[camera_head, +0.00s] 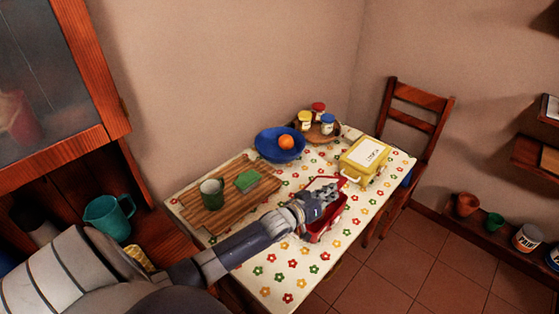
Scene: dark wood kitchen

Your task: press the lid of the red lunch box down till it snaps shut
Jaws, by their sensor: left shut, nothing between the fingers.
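The red lunch box (336,219) sits on the flowered tablecloth near the table's front right part. Its lid (342,180), red with a pale panel, shows behind my gripper and looks raised from the box. My left arm reaches in from the left, and my left gripper (327,192) is shut and empty over the box, in front of the lid. It hides much of the lid and the box's inside. I cannot tell whether the fingers touch the lid. My right gripper is not in view.
A yellow lunch box (357,168) stands behind to the right. A blue bowl (268,146) with an orange (286,142) and a round tray (329,135) of jars stand at the back. The table's front corner is clear.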

